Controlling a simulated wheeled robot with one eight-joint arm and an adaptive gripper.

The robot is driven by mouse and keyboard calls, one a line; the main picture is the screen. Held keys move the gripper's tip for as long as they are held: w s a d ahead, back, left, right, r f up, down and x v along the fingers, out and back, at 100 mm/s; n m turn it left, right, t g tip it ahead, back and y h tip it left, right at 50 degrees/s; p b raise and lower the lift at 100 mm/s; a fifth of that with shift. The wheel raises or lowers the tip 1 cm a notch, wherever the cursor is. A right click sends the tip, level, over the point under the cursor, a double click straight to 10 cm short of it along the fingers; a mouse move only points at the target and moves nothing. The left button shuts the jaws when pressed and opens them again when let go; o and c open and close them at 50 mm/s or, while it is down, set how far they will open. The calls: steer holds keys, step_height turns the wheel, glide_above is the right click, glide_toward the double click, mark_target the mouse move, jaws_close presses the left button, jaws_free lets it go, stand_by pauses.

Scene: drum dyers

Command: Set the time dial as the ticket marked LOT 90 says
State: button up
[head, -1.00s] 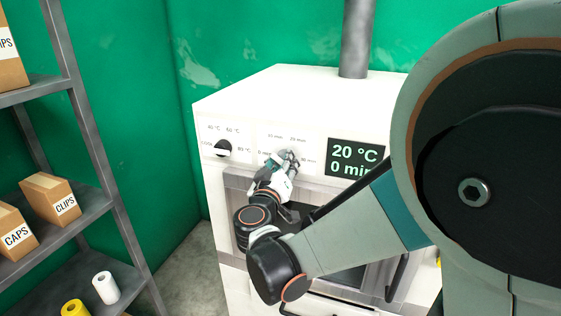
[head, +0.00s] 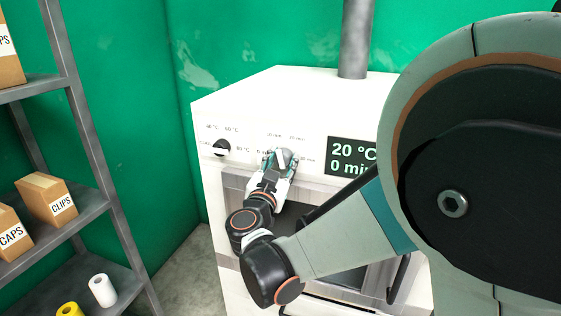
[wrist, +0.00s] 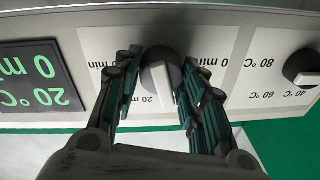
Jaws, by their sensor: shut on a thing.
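The time dial (wrist: 160,80) is a round grey knob with a white bar, seen upside down in the wrist view. My gripper (wrist: 162,70) has one finger on each side of it and is shut on it. In the head view my gripper (head: 279,160) is at the dryer's front panel, fingers around the dial (head: 284,155). The white bar lies nearly upright in the wrist view; which end points is unclear. Fingers partly hide the minute labels. The display (head: 351,158) reads 20 °C and 0 min. No LOT 90 ticket is in view.
The temperature dial (head: 221,148) is left of the time dial on the white dryer (head: 300,95); it shows at the right in the wrist view (wrist: 303,68). A shelf (head: 75,225) with boxes and rolls stands at the left.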

steer(key=shift+m, duration=0.3)
steer(key=o, duration=1.1)
steer(key=shift+c, duration=0.2)
steer(key=v, duration=0.7)
steer(key=shift+s, duration=0.2)
steer(key=shift+a+f, duration=0.1)
